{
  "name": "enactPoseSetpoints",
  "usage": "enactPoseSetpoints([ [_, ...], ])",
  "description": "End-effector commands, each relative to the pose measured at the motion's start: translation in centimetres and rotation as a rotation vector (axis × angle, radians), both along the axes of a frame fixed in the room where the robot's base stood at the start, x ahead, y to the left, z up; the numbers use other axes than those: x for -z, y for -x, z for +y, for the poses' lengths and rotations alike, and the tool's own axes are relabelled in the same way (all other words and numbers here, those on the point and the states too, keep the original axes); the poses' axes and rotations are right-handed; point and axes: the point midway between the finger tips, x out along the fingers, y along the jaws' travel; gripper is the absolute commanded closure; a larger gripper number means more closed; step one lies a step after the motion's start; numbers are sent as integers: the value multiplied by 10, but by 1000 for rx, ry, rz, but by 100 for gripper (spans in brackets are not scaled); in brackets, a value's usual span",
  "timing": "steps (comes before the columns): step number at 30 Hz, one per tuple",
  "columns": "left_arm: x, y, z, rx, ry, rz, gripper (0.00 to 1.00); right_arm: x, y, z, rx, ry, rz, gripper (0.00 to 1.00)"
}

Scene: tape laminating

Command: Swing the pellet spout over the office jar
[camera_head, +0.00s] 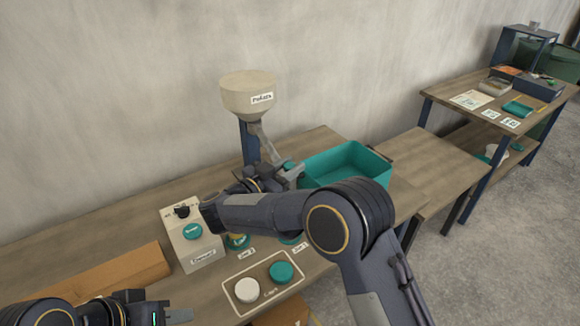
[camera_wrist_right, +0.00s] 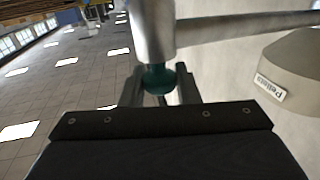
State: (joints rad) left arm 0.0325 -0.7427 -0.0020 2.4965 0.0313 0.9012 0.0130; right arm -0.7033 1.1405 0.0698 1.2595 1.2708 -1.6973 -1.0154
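The pellet hopper (camera_head: 249,97), a beige funnel labelled "Pellets", stands on a dark post at the back of the bench. Its grey metal spout (camera_head: 264,145) slants down to the right; the metal tube also fills the top of the right wrist view (camera_wrist_right: 153,30). My right gripper (camera_head: 290,172) is at the spout's lower end, its fingers closed on both sides of a teal knob (camera_wrist_right: 158,78).
A teal bin (camera_head: 347,159) stands right of the spout. A box with a teal button (camera_head: 192,231) stands left of the jars. A white cap (camera_head: 246,290) and a teal cap (camera_head: 281,272) lie in front. A cardboard piece (camera_head: 95,278) lies at left.

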Motion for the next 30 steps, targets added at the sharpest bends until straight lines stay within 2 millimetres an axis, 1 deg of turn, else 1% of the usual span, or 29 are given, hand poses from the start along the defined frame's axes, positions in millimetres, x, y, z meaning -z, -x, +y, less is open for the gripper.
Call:
enactPoseSetpoints([
  [1, 0, 0, 0, 0, 0, 0, 64, -2, -1, 0, 0, -2, -4, 65],
  [3, 0, 0, 0, 0, 0, 0, 64, -2, -1, 0, 0, -1, -3, 56],
  [4, 0, 0, 0, 0, 0, 0, 64, -1, -1, 0, 0, -2, -3, 53],
  [11, 0, 0, 0, 0, 0, 0, 64, 0, 0, 0, -1, -1, -1, 53],
  [14, 1, 0, 0, 0, 0, 0, 64, 0, 3, 3, -2, -1, -1, 53],
  [17, 3, 0, 0, 0, 0, 0, 64, 1, 12, 12, -5, -1, -1, 53],
  [24, 9, 0, 0, 0, 0, 0, 64, 0, 43, 40, -4, -1, -2, 53],
  [30, 11, 0, 0, 0, 0, 0, 64, 0, 56, 52, -2, -1, -2, 53],
])
